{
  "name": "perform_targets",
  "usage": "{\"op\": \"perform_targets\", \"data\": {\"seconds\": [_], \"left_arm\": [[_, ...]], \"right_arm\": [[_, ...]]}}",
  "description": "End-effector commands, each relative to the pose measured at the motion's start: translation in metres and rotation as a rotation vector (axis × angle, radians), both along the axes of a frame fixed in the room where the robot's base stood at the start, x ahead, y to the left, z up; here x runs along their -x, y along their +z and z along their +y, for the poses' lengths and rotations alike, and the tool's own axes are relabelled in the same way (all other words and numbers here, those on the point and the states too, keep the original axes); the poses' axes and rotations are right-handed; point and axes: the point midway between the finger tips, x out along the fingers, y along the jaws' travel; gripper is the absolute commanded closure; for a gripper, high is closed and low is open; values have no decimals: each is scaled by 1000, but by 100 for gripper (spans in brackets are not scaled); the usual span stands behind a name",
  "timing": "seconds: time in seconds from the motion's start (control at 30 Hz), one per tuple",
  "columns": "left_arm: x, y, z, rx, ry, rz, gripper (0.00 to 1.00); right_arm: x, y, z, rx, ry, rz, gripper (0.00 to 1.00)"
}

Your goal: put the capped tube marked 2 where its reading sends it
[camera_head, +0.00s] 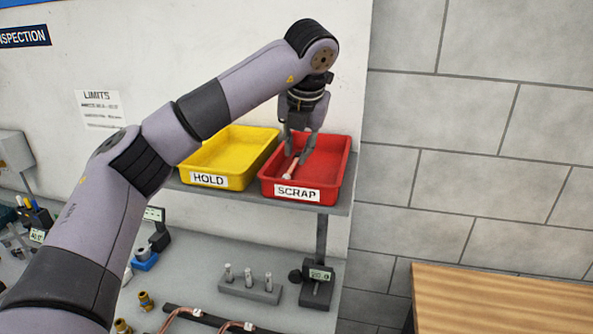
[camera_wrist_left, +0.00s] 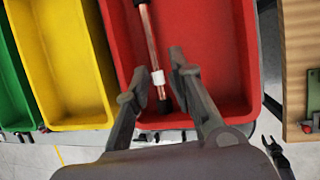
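A copper tube (camera_wrist_left: 151,40) with dark end caps and a white tag lies in the red SCRAP tray (camera_head: 343,185). It also shows in the head view (camera_head: 290,170); I cannot read its mark. My left gripper (camera_head: 297,155) reaches down over the SCRAP tray. In the left wrist view its fingers (camera_wrist_left: 155,82) are spread, with the tube's tagged end between them and gaps visible beside it. The yellow HOLD tray (camera_head: 234,184) stands just left of the SCRAP tray and looks empty. My right gripper is not in view.
A green tray (camera_wrist_left: 14,95) stands beyond the yellow one. Below the shelf are copper tubes with white tags (camera_head: 235,326), a grey block with several metal pins (camera_head: 249,289) and a gauge with a display (camera_head: 318,276). A wooden tabletop (camera_head: 500,300) is at right.

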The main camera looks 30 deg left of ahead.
Motion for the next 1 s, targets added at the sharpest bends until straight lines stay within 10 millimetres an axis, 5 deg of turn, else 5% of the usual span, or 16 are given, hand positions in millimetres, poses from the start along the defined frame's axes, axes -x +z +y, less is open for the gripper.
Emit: {"op": "perform_targets", "data": {"seconds": [0.33,1.0], "left_arm": [[16,50,-14,1,-1,-6,79],[18,54,-16,1,0,-7,79]], "right_arm": [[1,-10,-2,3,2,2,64],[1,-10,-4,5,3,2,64]]}}
